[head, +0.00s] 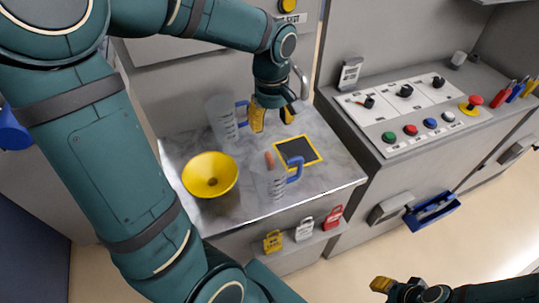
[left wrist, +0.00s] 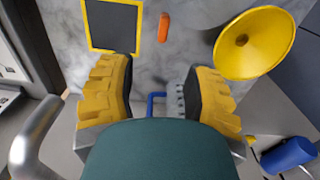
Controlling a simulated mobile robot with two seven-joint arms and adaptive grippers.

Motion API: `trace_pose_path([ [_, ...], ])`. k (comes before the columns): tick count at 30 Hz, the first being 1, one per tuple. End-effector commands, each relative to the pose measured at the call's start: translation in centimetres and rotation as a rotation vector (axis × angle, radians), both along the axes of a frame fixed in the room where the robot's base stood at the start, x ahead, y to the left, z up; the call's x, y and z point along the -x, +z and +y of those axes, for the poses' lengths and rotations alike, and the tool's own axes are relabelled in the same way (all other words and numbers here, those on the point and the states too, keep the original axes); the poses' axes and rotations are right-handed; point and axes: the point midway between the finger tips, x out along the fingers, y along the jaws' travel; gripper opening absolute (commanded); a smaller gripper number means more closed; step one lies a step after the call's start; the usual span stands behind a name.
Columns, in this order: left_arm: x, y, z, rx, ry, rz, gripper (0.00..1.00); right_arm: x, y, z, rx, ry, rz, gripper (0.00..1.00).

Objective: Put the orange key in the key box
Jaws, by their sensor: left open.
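A small orange piece (head: 270,160), which looks like the orange key, lies on the grey marble counter beside the yellow-bordered black pad (head: 298,151). In the left wrist view the orange piece (left wrist: 163,27) lies between the pad and the yellow funnel. My left gripper (head: 273,116) is open and empty above the counter, apart from it. A blue open box (head: 432,210) on the right cabinet's front may be the key box; I cannot tell for sure. My right gripper (head: 392,286) shows only partly at the bottom; its jaw opening is unclear.
A clear jug (head: 268,182) with a blue handle stands close in front of the orange piece. Another jug (head: 222,120) stands behind, near my left gripper. The yellow funnel (head: 210,175) is at left. Padlocks (head: 304,229) hang at the counter front. A button panel (head: 405,112) is at right.

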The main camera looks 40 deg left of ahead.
Motion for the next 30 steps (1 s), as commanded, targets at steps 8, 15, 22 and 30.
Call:
trace_pose_path([
  [8, 0.1, -5.6, 0.0, 0.000, -0.001, 0.006, 0.50, -0.3, -1.7, -0.1, 0.002, -0.003, -0.006, 0.39],
  [15, 0.1, -7.7, 0.0, 0.001, 0.000, 0.004, 0.50, -0.4, -2.1, -0.1, 0.002, -0.003, -0.009, 0.39],
  [22, 0.4, -10.3, 0.2, 0.001, -0.001, 0.005, 0.50, -0.6, -3.2, -0.1, 0.003, -0.004, -0.014, 0.39],
  [30, 0.5, -12.9, 0.2, 0.000, 0.000, 0.002, 0.50, -0.8, -4.0, -0.1, 0.004, -0.004, -0.018, 0.39],
])
